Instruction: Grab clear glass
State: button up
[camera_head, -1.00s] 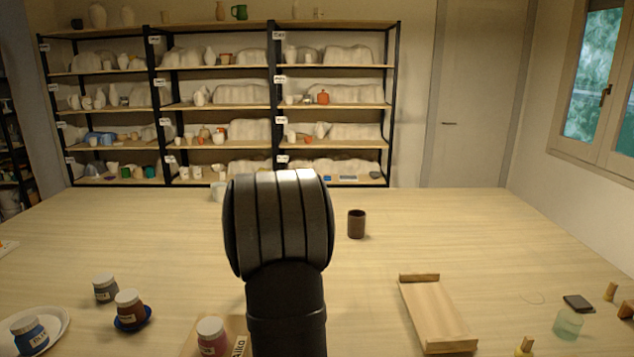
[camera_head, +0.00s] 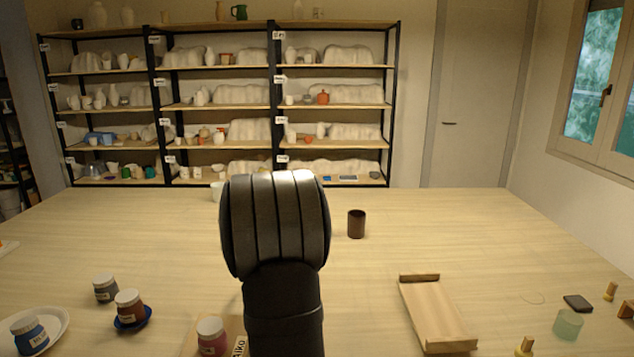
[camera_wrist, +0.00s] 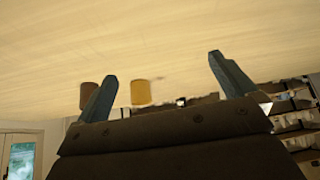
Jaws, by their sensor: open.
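A pale greenish see-through glass (camera_head: 568,324) stands upright at the front right of the table in the head view. Another pale cup (camera_head: 216,191) stands at the table's back edge, partly hidden by my arm; I cannot tell if it is glass. My gripper is hidden behind my arm in the head view. In the wrist view my gripper (camera_wrist: 163,68) is open, its two fingers wide apart with nothing held. That view is upside down and shows a brown cup (camera_wrist: 90,95) and a yellow cup (camera_wrist: 141,93) beyond the fingers.
The brown cup (camera_head: 356,224) stands right of my arm. A wooden board (camera_head: 435,315) lies at front right, near a dark block (camera_head: 578,303). Paint jars (camera_head: 129,305) stand at front left, one on a white plate (camera_head: 62,326). The middle right of the table is clear.

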jog(key=c, duration=0.5)
jog(key=w+d+m+h, duration=0.1)
jog(key=d+m, duration=0.1)
jog(key=d, duration=0.7)
jog(key=w+d+m+h, duration=0.1)
jog(key=w+d+m, duration=0.1)
jog(key=d, duration=0.7)
notch_tip(320, 180, up, 3)
jog(key=m+g+h, duration=0.3)
jog(key=m+g, duration=0.2)
jog(key=m, duration=0.7)
send_over(569, 324)
jog(key=a, duration=0.3)
jog(key=x, duration=1.1)
jog(key=shift+s+f, duration=0.1)
jog(key=shift+f, duration=0.15)
jog(key=shift+x, duration=2.65)
